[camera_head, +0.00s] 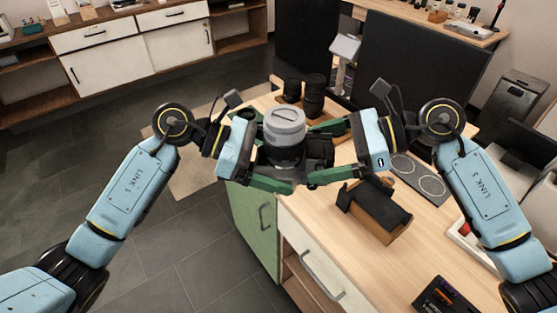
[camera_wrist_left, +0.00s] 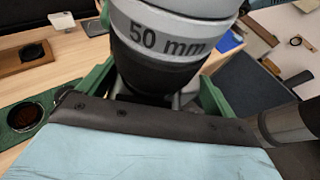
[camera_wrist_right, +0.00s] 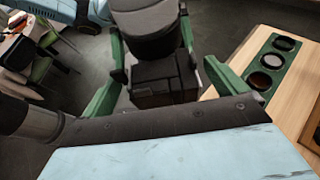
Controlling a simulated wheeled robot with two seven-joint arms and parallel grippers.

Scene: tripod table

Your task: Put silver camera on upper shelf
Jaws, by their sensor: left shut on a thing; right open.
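The camera has a silver-grey lens (camera_head: 285,125) pointing up and a black body (camera_head: 318,158). My left gripper (camera_head: 272,150) is shut on it, above the near-left part of the wooden table. The left wrist view shows the grey lens barrel (camera_wrist_left: 165,38), marked "50 mm", close up between the fingers. My right gripper (camera_head: 328,150) is open on the right side of the camera. In the right wrist view the black body (camera_wrist_right: 163,82) shows between its spread green fingers, with no clear contact. I cannot tell which shelf is the upper one.
The wooden table (camera_head: 430,220) carries a black-and-wood holder (camera_head: 375,208), a tray with round discs (camera_head: 420,178) and black lenses (camera_head: 313,95). Below its left edge are a green door (camera_head: 252,225) and an open compartment (camera_head: 300,280). A white cabinet (camera_head: 110,65) with open shelves stands behind.

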